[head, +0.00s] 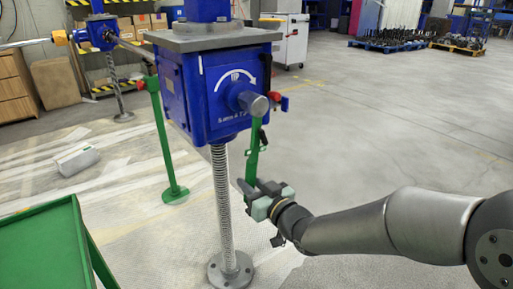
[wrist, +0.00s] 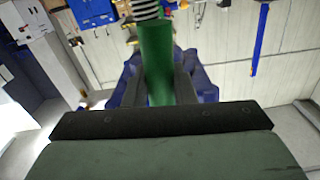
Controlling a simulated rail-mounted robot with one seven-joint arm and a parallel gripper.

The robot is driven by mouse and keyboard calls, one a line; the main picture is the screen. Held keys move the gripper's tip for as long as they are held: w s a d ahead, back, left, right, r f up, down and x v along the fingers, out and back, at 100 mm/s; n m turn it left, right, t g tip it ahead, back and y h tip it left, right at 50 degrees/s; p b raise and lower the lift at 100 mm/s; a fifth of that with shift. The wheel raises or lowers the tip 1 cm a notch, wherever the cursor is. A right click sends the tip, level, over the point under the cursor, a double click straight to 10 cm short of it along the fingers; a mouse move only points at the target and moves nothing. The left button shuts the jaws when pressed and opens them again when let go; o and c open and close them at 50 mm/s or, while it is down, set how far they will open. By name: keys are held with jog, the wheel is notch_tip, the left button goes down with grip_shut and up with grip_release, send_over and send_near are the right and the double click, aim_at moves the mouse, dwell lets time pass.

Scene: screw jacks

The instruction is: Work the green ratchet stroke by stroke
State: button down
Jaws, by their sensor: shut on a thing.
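The green ratchet (head: 254,150) hangs down, nearly vertical, from the grey shaft end (head: 254,104) on the front of the blue screw jack (head: 185,90). A white curved arrow marked "UP" is on the jack's face above the shaft. My gripper (head: 257,187) is at the lower end of the ratchet handle and is shut on it. In the wrist view the green handle (wrist: 157,62) stands between my two dark fingers, with the blue jack behind it. The handle's lowest tip is hidden by the gripper.
A threaded screw (head: 222,200) runs from the jack down to a round floor flange (head: 231,271). A green tray (head: 45,245) is at front left, a green stand (head: 164,140) behind it. A second blue jack (head: 97,32) stands farther back. The floor right of the jack is clear.

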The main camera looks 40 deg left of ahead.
jog(key=w+n, duration=0.1)
jog(key=w, duration=0.1)
jog(key=w+d+n+b, duration=0.1)
jog(key=w, duration=0.1)
jog(key=shift+w+d+r, duration=0.1)
jog(key=shift+r, duration=0.05)
jog(key=shift+w+n, duration=0.1)
jog(key=shift+n, duration=0.2)
jog(key=shift+w+d+r+n+b, duration=0.2)
jog(key=shift+w+n, duration=0.15)
jog(key=shift+w, duration=0.3)
jog(key=shift+w+d+r+n+b, duration=0.1)
jog(key=shift+w+d+r+n, duration=0.1)
jog(key=shift+w+n, duration=0.3)
jog(key=shift+w+d+r+n+b, duration=0.15)
jog(key=shift+w+d+n, duration=0.1)
jog(key=shift+w, duration=0.5)
jog(key=w, duration=0.1)
jog(key=w+r+n, duration=0.1)
jog(key=w+d+n, duration=0.1)
jog(key=shift+w+r, duration=0.35)
